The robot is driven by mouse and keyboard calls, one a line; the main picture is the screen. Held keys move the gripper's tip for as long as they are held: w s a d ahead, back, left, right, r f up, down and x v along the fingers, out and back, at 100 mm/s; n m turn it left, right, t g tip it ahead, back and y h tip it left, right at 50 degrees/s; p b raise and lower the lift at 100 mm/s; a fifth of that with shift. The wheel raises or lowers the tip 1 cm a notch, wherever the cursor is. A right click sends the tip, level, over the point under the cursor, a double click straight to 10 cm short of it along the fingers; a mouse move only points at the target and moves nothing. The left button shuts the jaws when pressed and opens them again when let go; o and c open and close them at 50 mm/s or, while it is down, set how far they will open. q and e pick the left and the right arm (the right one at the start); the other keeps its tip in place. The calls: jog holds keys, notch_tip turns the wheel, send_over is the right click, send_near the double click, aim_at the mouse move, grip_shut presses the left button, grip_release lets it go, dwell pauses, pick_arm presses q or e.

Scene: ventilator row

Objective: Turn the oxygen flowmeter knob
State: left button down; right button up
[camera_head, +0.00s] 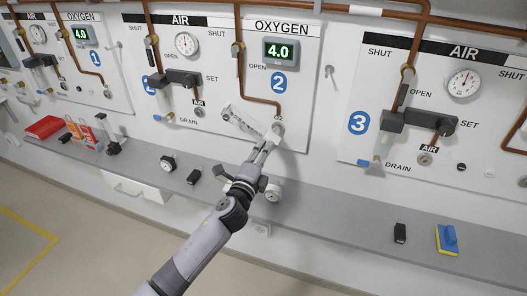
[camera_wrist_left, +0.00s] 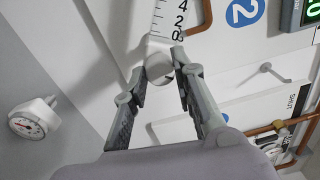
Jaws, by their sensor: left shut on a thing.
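The oxygen flowmeter (camera_head: 243,121) is a pale tube at the lower part of panel 2, below the OXYGEN label. In the left wrist view its scale (camera_wrist_left: 168,20) shows the marks 4, 2 and 0. Its rounded grey knob (camera_wrist_left: 160,73) is at the scale's zero end, between my fingertips. My left gripper (camera_head: 267,143) reaches up from below and is shut on the knob; the left wrist view shows both fingers (camera_wrist_left: 157,84) on either side of it. The panel 2 oxygen display (camera_head: 280,50) reads 4.0. My right gripper is in neither view.
A grey ledge (camera_head: 340,210) runs below the panels. Copper pipes (camera_head: 243,75) and the AIR valve block (camera_head: 175,80) flank the flowmeter.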

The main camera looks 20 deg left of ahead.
pick_arm(q)
jog(key=m+p, duration=0.2)
jog(key=m, duration=0.7)
jog(key=shift+h+p, duration=0.3)
dwell(0.4)
jog(key=c, duration=1.3)
grip_release()
jog(key=shift+s, duration=0.1)
jog(key=s, duration=0.8)
jog(key=s+a, duration=0.1)
jog(key=s, duration=0.2)
jog(key=shift+s+f, duration=0.15)
jog(key=shift+s, duration=0.25)
